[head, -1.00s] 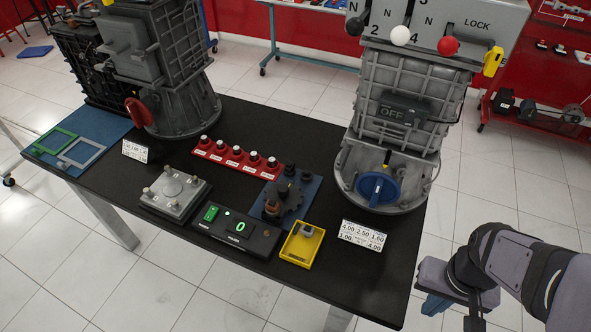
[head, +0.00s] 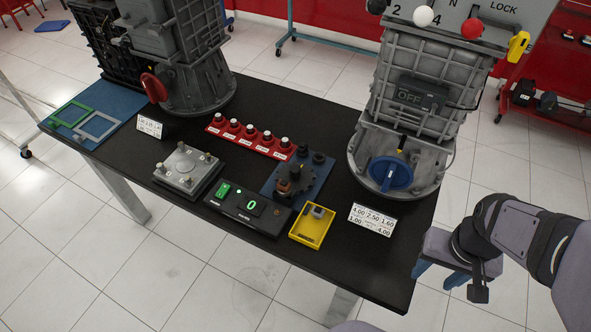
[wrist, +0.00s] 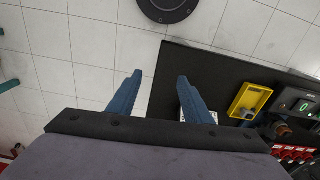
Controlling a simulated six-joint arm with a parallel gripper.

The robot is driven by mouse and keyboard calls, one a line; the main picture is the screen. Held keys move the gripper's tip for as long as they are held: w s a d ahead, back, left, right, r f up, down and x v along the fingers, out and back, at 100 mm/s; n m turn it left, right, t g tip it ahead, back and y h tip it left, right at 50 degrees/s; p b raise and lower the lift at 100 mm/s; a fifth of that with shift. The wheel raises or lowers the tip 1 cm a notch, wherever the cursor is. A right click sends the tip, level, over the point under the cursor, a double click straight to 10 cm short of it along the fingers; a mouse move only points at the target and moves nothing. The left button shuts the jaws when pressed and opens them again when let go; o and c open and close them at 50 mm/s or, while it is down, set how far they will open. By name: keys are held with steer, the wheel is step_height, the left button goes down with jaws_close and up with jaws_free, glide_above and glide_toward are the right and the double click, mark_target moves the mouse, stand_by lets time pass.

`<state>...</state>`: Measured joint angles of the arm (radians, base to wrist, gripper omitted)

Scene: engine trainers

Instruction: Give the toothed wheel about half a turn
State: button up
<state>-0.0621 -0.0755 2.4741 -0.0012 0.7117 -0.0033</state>
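The toothed wheel (head: 296,178) is a dark disc on a small blue plate (head: 319,177) near the middle of the black table. A brown knob (head: 284,188) stands at its front left. In the wrist view the wheel is hard to make out; the brown knob (wrist: 281,130) shows near the right edge. My gripper (head: 430,277) hangs off the table's right side, well apart from the wheel. Its two blue fingers are spread with nothing between them in the wrist view (wrist: 158,76).
A yellow tray (head: 300,237) with a grey part, a green-lit "0" panel (head: 232,213) and a red strip of knobs (head: 225,131) surround the wheel. A tall grey casing (head: 415,70) with a blue handle and a white number card (head: 371,219) stand between wheel and gripper.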

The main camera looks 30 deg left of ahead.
steer(key=w+a+n, duration=0.2)
steer(key=w+a, duration=0.4)
steer(key=w, duration=0.1)
steer(key=n+t+y+b, duration=0.2)
steer(key=n+t+y, duration=0.1)
steer(key=n, duration=0.3)
glide_toward(295, 169)
steer(key=f, duration=0.1)
steer(key=shift+w+p+x, duration=0.2)
steer(key=shift+p+x, duration=0.8)
steer(key=shift+x, duration=2.75)
steer(key=shift+r, duration=0.1)
steer(key=c, duration=1)
